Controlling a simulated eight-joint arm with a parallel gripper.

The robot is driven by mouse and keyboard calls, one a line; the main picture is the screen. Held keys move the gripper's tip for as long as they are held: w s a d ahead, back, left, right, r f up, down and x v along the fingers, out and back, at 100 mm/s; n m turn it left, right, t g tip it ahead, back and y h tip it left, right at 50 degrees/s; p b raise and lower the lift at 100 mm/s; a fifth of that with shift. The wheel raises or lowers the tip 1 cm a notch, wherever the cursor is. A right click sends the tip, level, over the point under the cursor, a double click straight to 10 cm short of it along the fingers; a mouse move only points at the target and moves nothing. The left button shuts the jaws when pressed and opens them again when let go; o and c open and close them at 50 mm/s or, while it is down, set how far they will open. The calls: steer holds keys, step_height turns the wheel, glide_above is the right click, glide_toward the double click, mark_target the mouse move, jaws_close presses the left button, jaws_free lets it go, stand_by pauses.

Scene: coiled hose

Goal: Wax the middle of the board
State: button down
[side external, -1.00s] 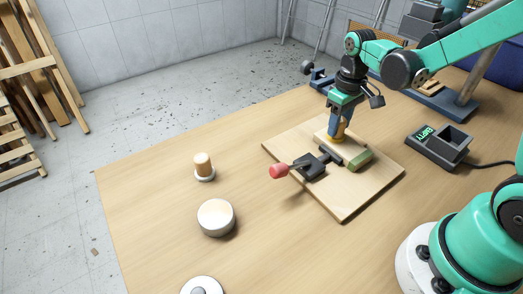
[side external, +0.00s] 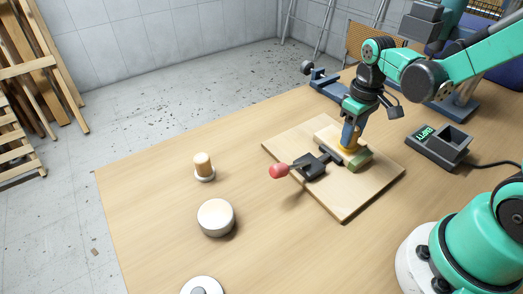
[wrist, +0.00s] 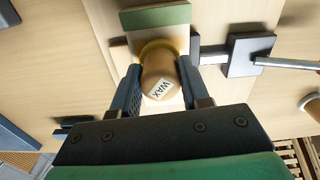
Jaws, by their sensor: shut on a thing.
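A narrow pale board (side external: 325,131) lies on a larger wooden base on the table; it also shows in the wrist view (wrist: 118,52). My gripper (side external: 351,138) is shut on a brown, yellow-rimmed wax piece (wrist: 158,72) labelled WAX. The wax is over the board, close to the green block (side external: 359,161) at the board's near end. It looks low on the board, but I cannot tell if it touches. A dark clamp (side external: 312,167) with a red handle (side external: 278,171) reaches the board's side with its bar. My fingers and the wax hide part of the board.
The large base board (side external: 343,207) has bare room around the clamp. A wooden peg on a white ring (side external: 203,168) and a pale round drum (side external: 216,217) stand to the left. A grey display box (side external: 440,147) with a cable stands at the right.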

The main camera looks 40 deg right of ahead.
steer(key=shift+w, duration=3.55)
step_height(320, 180, up, 8)
steer(key=shift+s, duration=0.15)
